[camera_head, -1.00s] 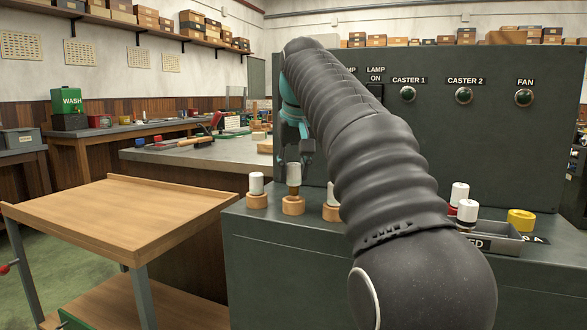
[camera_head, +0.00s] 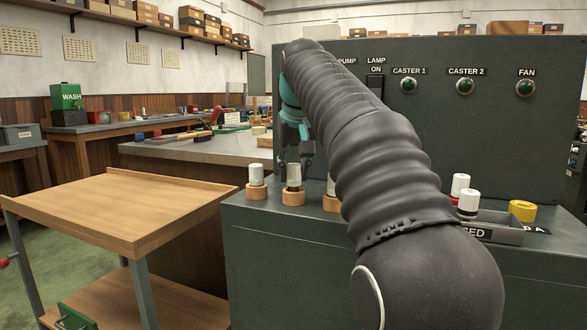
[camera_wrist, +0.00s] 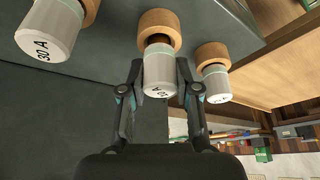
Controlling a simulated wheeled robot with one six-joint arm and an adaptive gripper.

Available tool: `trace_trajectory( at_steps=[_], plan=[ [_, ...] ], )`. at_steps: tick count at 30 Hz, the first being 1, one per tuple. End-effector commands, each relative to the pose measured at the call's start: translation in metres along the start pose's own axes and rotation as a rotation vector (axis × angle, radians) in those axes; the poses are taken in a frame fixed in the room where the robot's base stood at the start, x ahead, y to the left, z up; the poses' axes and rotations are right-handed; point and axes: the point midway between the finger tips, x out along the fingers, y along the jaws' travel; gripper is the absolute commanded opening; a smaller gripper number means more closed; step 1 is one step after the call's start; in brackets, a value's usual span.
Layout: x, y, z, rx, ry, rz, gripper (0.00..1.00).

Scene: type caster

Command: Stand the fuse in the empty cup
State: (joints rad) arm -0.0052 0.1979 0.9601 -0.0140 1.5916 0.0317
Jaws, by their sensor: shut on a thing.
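My gripper (camera_head: 293,160) is shut on a white fuse (camera_head: 294,177), with a finger on each side of it. In the wrist view the fuse (camera_wrist: 159,72) is between my fingertips (camera_wrist: 160,80). The fuse is upright over the middle wooden cup (camera_head: 293,197). Its lower end is in or at the mouth of that cup (camera_wrist: 158,26); a dark gap shows below the white body, so I cannot tell if it is fully seated. Another white fuse (camera_head: 256,175) stands in the left cup (camera_head: 256,192). A third fuse (camera_head: 331,186) stands in a cup (camera_head: 331,203) partly hidden by my arm.
A yellow ring-like piece (camera_head: 522,210) lies behind. A wooden cart (camera_head: 120,210) stands at left, its top clear. The dark panel (camera_head: 450,130) rises behind.

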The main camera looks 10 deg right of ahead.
Motion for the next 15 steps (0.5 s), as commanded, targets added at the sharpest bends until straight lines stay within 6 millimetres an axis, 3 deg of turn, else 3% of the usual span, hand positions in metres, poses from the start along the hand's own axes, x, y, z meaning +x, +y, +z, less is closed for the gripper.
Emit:
trace_trajectory(
  at_steps=[12,13,15],
  plan=[
    [0.0086,0.0,0.0037,0.0,0.0,0.0,0.0],
    [0.0077,0.0,0.0033,0.0,0.001,0.0,0.39],
    [0.0075,0.0,0.0032,0.0,0.001,0.0,0.56]
  ],
)
